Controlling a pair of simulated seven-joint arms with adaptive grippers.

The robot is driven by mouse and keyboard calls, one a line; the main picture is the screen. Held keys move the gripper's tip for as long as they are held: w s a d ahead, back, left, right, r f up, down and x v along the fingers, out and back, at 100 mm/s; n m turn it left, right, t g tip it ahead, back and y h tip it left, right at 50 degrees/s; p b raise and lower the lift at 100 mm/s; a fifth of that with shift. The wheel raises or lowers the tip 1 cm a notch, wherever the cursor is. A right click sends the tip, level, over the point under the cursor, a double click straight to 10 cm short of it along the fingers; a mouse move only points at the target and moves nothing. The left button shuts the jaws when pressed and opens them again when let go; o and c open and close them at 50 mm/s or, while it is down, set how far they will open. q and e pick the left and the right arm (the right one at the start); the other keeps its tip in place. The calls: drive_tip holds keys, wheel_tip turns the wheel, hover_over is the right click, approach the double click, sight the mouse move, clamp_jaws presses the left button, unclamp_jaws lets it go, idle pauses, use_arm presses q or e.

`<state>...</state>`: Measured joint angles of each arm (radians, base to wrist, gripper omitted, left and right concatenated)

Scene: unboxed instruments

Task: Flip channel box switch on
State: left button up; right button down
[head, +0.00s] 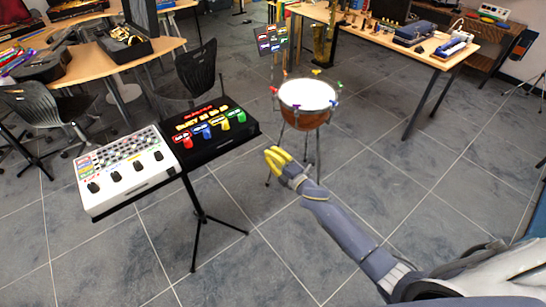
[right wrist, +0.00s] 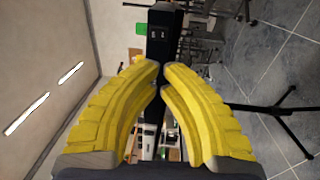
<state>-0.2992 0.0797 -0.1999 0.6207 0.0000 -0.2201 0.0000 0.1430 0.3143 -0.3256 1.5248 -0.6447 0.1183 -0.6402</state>
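Two boxes sit side by side on a black stand in the head view. The white box (head: 122,168) has rows of small knobs and several large black knobs along its front. The black box (head: 212,128) has red, blue, yellow and green parts on top. I cannot tell which is the channel box, nor any switch's position. My right gripper (head: 272,153), with yellow fingers, is in the air right of the black box, apart from it. In the right wrist view its fingertips (right wrist: 161,70) meet, with nothing visible between them. A dark box end (right wrist: 160,36) shows beyond them. My left gripper is out of view.
A drum (head: 306,95) on a stand is behind my right gripper. The tripod (head: 198,215) under the boxes spreads its legs over the tiled floor. Black chairs (head: 198,72) and a wooden table (head: 102,52) are behind left; another table (head: 395,42) is behind right.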

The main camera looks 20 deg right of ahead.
drive_tip(key=shift+s+d, duration=0.25)
drive_tip(key=shift+s, duration=0.4)
drive_tip(key=shift+f+m, duration=0.1)
drive_tip(key=shift+m, duration=0.2)
drive_tip(key=s+d+f+m+g+h, duration=0.2)
drive_tip(key=s+d+f+m, duration=0.15)
drive_tip(key=f, duration=0.55)
drive_tip(key=s+d+f+m+g+h, duration=0.1)
drive_tip(key=s+d+f+m+h, duration=0.2)
drive_tip(key=f, duration=0.6)
drive_tip(key=s+d+f+m+g+h, duration=0.1)
drive_tip(key=s+d+f+m+g, duration=0.2)
drive_tip(key=f, duration=0.7)
drive_tip(key=s+d+f+m+g, duration=0.15)
drive_tip(key=s+f+m, duration=0.25)
drive_tip(key=s+f, duration=0.65)
drive_tip(key=s+f+m+g+h, duration=0.1)
drive_tip(key=s+f+m+g, duration=0.1)
drive_tip(key=s+f, duration=0.55)
drive_tip(key=s+f+m+g, duration=0.1)
drive_tip(key=s+f+g, duration=0.3)
drive_tip(key=s, duration=0.7)
drive_tip(key=s+a+f+g, duration=0.1)
drive_tip(key=s+a+f, duration=0.1)
drive_tip(key=s, duration=0.9)
drive_tip(key=s+a+f+m+g, duration=0.1)
drive_tip(key=s+a+f, duration=0.2)
drive_tip(key=s, duration=0.9)
drive_tip(key=shift+s+f, duration=0.3)
drive_tip(key=shift+f, duration=0.05)
